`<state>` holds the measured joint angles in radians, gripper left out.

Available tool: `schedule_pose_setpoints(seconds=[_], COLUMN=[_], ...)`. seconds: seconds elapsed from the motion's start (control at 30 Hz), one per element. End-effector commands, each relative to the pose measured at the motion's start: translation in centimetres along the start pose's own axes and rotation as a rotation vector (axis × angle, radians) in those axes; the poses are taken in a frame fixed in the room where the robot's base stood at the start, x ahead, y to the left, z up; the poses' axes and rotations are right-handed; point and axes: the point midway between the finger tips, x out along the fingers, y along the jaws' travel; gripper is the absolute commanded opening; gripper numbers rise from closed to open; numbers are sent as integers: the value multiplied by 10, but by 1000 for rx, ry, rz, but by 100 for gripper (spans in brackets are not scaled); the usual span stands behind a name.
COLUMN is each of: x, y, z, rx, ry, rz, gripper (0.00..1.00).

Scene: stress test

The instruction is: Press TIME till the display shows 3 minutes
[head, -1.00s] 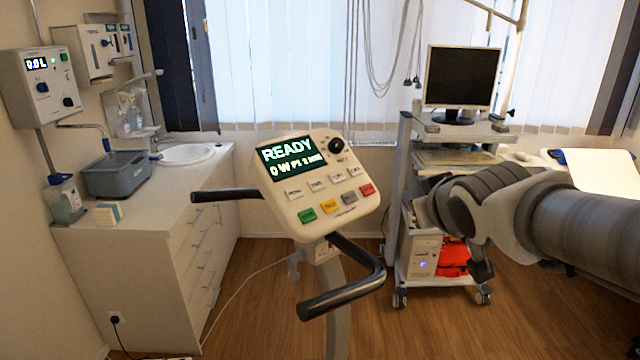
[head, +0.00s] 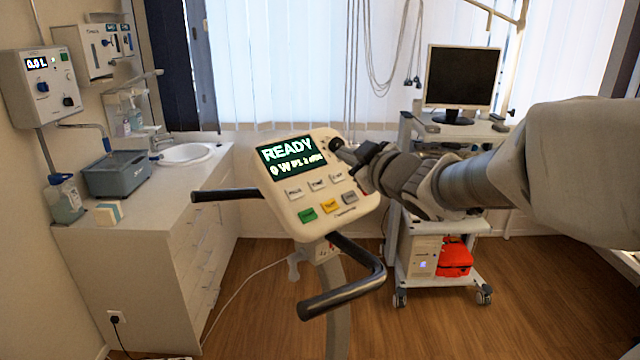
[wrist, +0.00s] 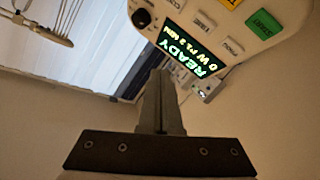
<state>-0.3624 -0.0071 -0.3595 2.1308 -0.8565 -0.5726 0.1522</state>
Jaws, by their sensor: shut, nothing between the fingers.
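The tilted console (head: 330,222) of an upright exercise machine stands in the middle of the head view. Its display (head: 289,155) shows "READY" above a line that appears to read "0 W P1 2 MIN"; the display also shows in the wrist view (wrist: 187,50).
Green (head: 306,215), yellow (head: 330,206) and grey (head: 349,198) buttons line the console's lower row; the red one is hidden by my arm. Black handlebars (head: 345,290) stick out below. A monitor cart (head: 450,275) stands behind right, a sink counter (head: 150,225) at left.

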Motion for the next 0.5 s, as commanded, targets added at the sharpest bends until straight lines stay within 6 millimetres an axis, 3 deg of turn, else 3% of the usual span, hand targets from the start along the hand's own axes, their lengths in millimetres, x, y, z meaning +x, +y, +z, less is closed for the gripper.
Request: schedule_pose_setpoints(seconds=[0.5], x=[42], y=[-33], z=[35], rx=[0], ry=[-1], rz=[-1], gripper=[0])
